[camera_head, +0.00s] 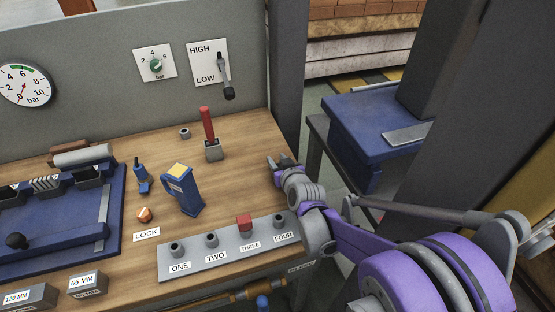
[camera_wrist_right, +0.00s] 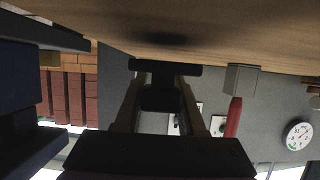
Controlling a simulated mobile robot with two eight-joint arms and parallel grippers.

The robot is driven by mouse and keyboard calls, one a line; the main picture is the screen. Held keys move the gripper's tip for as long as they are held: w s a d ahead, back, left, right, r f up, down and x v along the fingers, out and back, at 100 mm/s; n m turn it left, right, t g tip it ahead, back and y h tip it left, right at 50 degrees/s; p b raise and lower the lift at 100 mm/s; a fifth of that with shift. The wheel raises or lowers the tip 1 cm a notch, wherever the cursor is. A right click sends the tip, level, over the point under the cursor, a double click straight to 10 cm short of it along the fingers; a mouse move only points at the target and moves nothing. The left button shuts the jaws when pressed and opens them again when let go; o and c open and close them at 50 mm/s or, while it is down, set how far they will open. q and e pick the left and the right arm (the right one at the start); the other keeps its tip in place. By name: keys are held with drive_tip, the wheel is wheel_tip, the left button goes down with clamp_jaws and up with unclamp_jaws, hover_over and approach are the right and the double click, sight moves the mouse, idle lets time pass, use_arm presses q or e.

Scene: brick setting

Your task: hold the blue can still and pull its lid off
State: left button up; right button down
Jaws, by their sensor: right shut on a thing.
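A blue upright block-shaped container (camera_head: 185,195) with a yellow top stands on the wooden bench. A smaller blue can with a dark narrow top (camera_head: 142,178) stands just left of it. I cannot tell for sure which is the task's can, and no separate lid is clear. My right gripper (camera_head: 279,163) is at the bench's right edge, well to the right of both and touching neither. In the right wrist view its fingers (camera_wrist_right: 163,88) are shut on a small dark thing, too dark to name. My left gripper is not in view.
A red-handled lever (camera_head: 208,128) stands behind the containers; it also shows in the right wrist view (camera_wrist_right: 234,115). A grey strip (camera_head: 228,250) with numbered posts lies in front, an orange LOCK knob (camera_head: 145,214) and blue fixture (camera_head: 60,215) left. Bare wood lies between containers and gripper.

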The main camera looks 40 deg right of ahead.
drive_tip(key=c, duration=0.5)
unclamp_jaws()
drive_tip(key=shift+f, duration=0.1)
drive_tip(key=shift+s+a+r+p, duration=0.1)
drive_tip(key=shift+s+r+p, duration=0.25)
drive_tip(key=shift+r+p, duration=0.4)
drive_tip(key=p+v, duration=0.2)
drive_tip(key=v, duration=0.9)
drive_tip(key=shift+s, duration=0.15)
